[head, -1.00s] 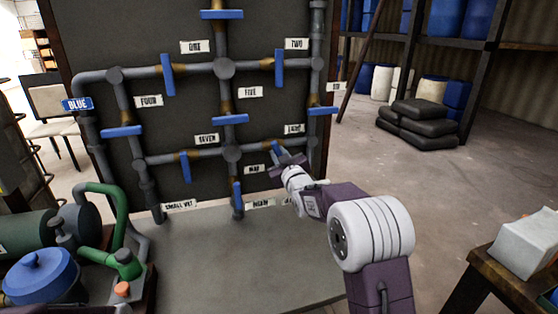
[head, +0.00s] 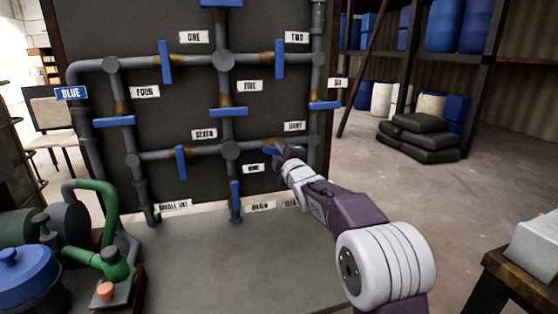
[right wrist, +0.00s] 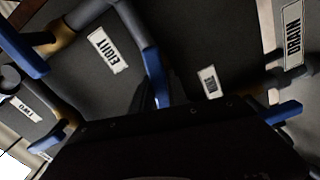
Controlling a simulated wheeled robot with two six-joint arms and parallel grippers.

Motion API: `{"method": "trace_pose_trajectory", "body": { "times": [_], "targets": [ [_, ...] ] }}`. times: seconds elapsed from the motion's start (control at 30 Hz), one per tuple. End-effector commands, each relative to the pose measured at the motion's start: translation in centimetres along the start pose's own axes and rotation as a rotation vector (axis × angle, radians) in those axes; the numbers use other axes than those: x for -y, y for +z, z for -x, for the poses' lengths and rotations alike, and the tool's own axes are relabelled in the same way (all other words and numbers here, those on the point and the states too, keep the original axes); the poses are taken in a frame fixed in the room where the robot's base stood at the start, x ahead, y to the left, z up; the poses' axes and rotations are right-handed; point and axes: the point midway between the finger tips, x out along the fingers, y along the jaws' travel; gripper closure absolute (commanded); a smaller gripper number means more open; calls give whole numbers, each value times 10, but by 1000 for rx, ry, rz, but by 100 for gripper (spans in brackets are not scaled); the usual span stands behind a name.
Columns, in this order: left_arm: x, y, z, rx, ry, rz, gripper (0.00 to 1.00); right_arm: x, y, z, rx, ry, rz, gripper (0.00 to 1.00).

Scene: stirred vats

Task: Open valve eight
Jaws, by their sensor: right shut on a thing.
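Valve eight's blue handle (head: 271,150) is on the lower horizontal pipe, under the label EIGHT (head: 294,127), right of the board's middle. My right gripper (head: 284,153) is at this handle and shut on it, hiding part of it. In the head view the visible bit of handle lies roughly level, close to the pipe's line. In the right wrist view the blue handle (right wrist: 150,62) runs down to my dark gripper (right wrist: 165,112), beside the label EIGHT (right wrist: 108,50). The fingertips are hard to make out there. My left gripper is not in view.
Other blue handles sit close by: valve seven (head: 180,162), valve five (head: 228,112), valve six (head: 324,106) and a lower one (head: 235,196). A green pump (head: 112,262) stands at lower left. A wooden table (head: 512,288) is at lower right.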

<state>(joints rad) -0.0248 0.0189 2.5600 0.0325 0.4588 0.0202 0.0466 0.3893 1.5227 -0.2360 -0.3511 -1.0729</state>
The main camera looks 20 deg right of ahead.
Motion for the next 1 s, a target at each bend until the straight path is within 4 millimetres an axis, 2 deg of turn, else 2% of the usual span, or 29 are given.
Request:
{"method": "trace_pose_trajectory", "body": {
  "times": [0.03,0.1,0.4,1.0],
  "targets": [
    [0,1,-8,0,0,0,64,4,1,0,0,0,35,100],
    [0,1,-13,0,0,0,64,5,1,0,0,-1,85,100],
    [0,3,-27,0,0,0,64,4,1,0,0,-3,235,100],
    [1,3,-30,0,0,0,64,2,0,0,0,-5,294,100]
  ]
}}
